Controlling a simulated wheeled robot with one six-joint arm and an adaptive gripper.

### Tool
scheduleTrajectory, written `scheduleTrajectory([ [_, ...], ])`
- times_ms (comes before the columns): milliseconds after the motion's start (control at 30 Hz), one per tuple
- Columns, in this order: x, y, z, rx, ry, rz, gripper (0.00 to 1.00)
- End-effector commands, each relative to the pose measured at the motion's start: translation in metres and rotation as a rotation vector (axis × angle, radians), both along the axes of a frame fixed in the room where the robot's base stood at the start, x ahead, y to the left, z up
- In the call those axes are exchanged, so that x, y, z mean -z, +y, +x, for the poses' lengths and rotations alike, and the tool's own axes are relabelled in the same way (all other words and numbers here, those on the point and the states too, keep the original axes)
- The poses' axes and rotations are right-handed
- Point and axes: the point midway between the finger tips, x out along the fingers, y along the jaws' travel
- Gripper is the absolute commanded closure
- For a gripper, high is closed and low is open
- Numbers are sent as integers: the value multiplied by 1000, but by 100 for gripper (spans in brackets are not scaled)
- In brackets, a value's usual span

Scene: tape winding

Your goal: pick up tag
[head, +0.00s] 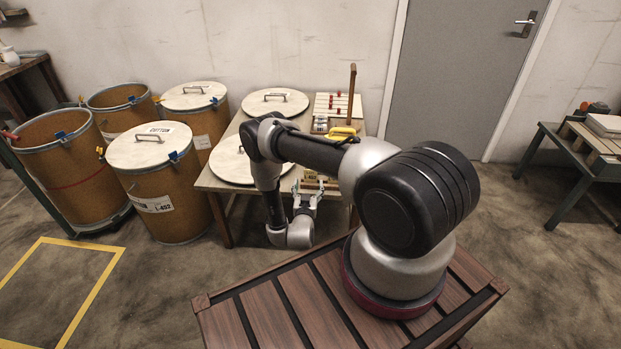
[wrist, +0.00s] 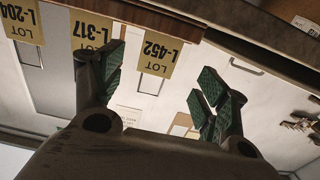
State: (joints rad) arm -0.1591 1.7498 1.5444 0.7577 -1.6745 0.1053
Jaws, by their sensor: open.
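Several tan lot tags show upside down along the upper part of the wrist view. One reads L-204 (wrist: 22,22), one reads L-317 (wrist: 90,27) and one reads L-452 (wrist: 158,52). My gripper (wrist: 160,78) is open and empty, its green-padded fingers spread on either side of the L-452 tag in the picture. The left finger overlaps part of the L-317 tag. I cannot tell how far the fingertips are from the tags. In the head view my gripper (head: 306,196) is at the table's front edge, by small yellow tags (head: 328,183).
The table (head: 212,182) holds round lids (head: 275,102), a pegged board (head: 338,104) and a yellow item (head: 342,132). Fibre drums (head: 160,200) stand left of it, one lidded with a white label. Another bench (head: 570,150) stands right. Open floor lies between.

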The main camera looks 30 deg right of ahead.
Motion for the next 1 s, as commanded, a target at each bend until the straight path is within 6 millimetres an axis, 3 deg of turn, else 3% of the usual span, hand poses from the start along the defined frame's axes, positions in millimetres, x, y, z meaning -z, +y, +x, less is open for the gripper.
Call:
scheduleTrajectory([
  [500, 0, -41, 56, 3, -8, -4, 26],
  [767, 0, -43, 60, 0, -6, -5, 26],
  [800, 0, -43, 60, 0, -6, -5, 28],
  [1000, 0, -43, 60, 1, -6, -5, 64],
])
